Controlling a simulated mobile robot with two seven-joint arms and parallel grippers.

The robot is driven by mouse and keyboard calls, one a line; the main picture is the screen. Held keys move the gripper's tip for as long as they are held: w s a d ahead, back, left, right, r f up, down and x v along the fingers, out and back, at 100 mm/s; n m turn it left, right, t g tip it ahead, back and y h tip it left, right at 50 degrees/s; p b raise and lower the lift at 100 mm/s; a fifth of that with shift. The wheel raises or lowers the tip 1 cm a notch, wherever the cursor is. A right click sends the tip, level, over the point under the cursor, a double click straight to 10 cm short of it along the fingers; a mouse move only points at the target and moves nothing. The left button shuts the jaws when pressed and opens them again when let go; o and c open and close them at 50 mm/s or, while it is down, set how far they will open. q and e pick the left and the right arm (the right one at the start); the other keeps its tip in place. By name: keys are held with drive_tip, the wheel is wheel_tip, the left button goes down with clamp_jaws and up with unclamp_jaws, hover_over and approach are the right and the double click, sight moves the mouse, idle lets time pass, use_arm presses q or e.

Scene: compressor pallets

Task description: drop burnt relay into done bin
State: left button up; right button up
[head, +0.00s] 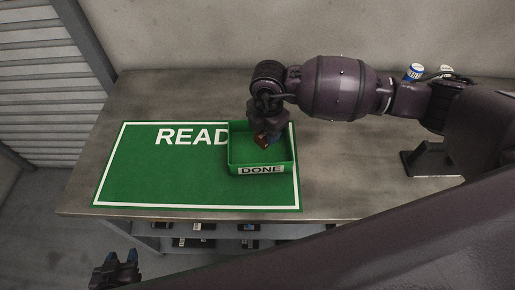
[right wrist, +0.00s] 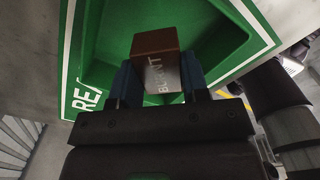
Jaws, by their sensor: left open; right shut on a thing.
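The bin also shows behind the relay in the right wrist view (right wrist: 215,35). My left gripper (head: 118,268) is open and empty at the lower left, away from the bin and below the table's front edge.
The bin stands on the right part of a green mat (head: 160,175) with "READ..." lettering, on a grey table (head: 340,165). A white and blue can-like item (head: 414,72) stands at the back right. Dark items sit on a shelf below the table.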

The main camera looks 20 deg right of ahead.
drive_tip(key=shift+f, duration=0.5)
drive_tip(key=shift+r, duration=0.1)
drive_tip(key=o, duration=1)
drive_tip(key=shift+r, duration=0.35)
wheel_tip(320, 180, up, 9)
drive_tip(key=shift+r+p, duration=0.1)
drive_tip(key=shift+p, duration=0.25)
drive_tip(key=shift+r, duration=0.45)
